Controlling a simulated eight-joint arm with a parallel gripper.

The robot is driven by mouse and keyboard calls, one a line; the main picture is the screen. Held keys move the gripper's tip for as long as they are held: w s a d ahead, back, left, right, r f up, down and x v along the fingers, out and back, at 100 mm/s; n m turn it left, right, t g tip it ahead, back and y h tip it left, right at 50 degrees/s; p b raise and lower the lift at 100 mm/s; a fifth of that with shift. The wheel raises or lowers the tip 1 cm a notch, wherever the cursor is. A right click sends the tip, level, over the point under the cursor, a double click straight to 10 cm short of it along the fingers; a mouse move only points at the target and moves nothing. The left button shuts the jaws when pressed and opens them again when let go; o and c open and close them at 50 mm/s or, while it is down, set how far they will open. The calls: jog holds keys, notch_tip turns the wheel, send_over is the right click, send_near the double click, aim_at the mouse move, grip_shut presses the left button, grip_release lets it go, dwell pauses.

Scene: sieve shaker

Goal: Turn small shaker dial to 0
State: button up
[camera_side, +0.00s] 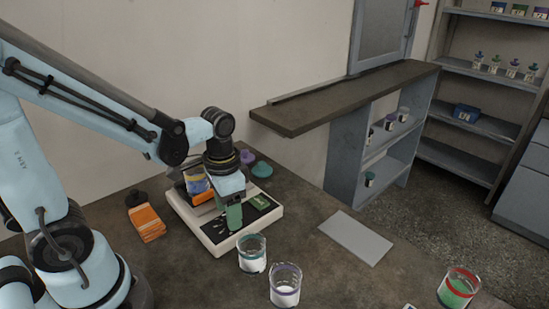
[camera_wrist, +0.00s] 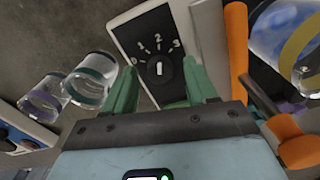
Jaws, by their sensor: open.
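The shaker (camera_side: 212,240) is a white box with a black front panel, on the table below my gripper (camera_side: 234,216). In the wrist view the small dial (camera_wrist: 160,72) is a black knob with a white pointer line, on a black panel (camera_wrist: 150,22) marked 0, 1, 2 and 3. The pointer line stands about upright in the picture, roughly toward the 2; the 0 is at the left. My gripper's green fingers are open, one on each side of the dial, with nothing between them but the dial. Contact cannot be told. In the side view my gripper hides the dial.
Two glass jars, one teal-rimmed (camera_side: 252,254) and one purple-rimmed (camera_side: 285,287), stand close to the shaker's front. Orange blocks (camera_side: 146,223) lie left. A grey sheet (camera_side: 346,238) and a red-rimmed jar (camera_side: 459,289) are at right. A dark shelf (camera_side: 350,98) juts out behind.

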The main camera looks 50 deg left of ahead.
jog(key=shift+f, duration=0.1)
jog(key=c, duration=1.1)
jog(key=shift+o, duration=0.2)
jog(key=shift+n, duration=0.4)
jog(key=n, duration=0.7)
jog(key=shift+n, duration=0.3)
jog(key=n, duration=0.4)
jog(key=shift+n, duration=2)
